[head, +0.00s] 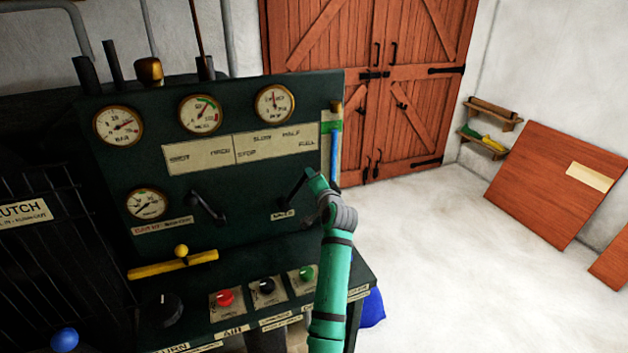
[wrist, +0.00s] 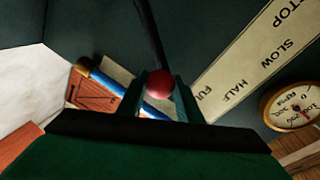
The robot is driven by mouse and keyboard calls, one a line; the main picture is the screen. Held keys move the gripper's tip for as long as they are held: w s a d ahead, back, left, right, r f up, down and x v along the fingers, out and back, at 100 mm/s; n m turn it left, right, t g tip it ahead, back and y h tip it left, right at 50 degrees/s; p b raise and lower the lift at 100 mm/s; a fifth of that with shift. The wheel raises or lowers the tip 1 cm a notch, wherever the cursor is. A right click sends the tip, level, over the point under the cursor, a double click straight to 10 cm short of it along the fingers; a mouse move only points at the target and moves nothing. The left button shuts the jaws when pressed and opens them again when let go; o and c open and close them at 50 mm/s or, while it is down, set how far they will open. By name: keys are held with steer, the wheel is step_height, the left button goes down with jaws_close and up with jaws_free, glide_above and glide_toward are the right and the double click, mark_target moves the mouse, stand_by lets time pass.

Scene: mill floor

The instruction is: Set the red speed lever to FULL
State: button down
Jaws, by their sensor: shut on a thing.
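The red knob (wrist: 158,85) of the speed lever sits between my gripper's fingers (wrist: 162,92) in the wrist view, and they are shut on it. The lever's dark rod (wrist: 150,30) runs up from the knob there. In the head view the rod (head: 291,197) leans up and to the right from the panel, and my gripper (head: 309,178) hides the knob. The pale scale plate (head: 276,153) reads STOP, SLOW, HALF, FULL from left to right. The lever's end is below the FULL end. In the wrist view a finger partly covers the word FULL.
A blue sight tube (head: 335,155) stands close to the right of my gripper. Another dark lever (head: 207,207) is to the left on the panel. A yellow handle (head: 172,264) and red (head: 226,297), black and green buttons lie below. Open floor is at right.

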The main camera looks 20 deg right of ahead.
steer(key=shift+d, duration=0.25)
steer(key=c, duration=1.3)
jaws_free()
steer(key=shift+f, duration=0.1)
steer(key=shift+a, duration=0.1)
steer(key=v, duration=1)
steer(key=shift+s+a, duration=0.1)
steer(key=shift+s, duration=0.3)
